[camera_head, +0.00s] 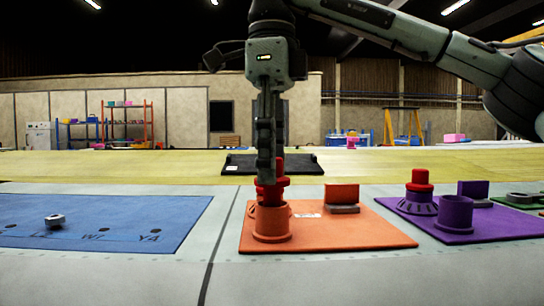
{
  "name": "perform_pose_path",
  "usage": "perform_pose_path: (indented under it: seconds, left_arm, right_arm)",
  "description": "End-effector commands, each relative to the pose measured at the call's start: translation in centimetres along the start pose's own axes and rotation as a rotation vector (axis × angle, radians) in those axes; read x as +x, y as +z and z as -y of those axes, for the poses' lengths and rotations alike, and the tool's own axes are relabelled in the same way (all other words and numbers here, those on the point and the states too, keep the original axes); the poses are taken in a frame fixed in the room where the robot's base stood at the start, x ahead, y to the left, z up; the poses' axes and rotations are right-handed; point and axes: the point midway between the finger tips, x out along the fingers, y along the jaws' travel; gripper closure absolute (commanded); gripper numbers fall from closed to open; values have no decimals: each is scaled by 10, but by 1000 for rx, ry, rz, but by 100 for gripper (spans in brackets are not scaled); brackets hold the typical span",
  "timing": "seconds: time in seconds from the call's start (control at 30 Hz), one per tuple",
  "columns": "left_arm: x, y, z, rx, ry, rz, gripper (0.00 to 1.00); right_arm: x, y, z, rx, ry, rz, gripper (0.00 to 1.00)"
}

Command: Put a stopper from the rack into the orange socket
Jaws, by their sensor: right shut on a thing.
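My right gripper (267,182) points straight down over the orange plate. It is shut on a red-orange stopper (266,195), mostly hidden by the fingers, whose lower end is at the mouth of the orange socket (271,224). I cannot tell whether it is inside the socket or just above it. A red stopper top (279,164) shows behind the fingers, apparently on the rack at the back of the orange plate, mostly hidden by gripper and socket. My left gripper is not in view.
The orange plate (370,231) also bears an upright orange block (342,195). To the right, a purple plate (490,225) holds a purple socket (455,213) and a red stopper (419,180) on a ribbed base. A blue mat (100,225) with a nut (54,221) lies left.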

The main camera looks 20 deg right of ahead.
Motion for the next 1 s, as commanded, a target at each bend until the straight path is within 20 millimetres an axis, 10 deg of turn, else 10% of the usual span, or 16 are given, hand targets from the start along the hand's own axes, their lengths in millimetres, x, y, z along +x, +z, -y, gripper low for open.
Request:
perform_pose_path:
  seconds: [1.0]
  left_arm:
    - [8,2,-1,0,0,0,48]
  right_arm:
    - [15,0,0,-1,-1,0,87]
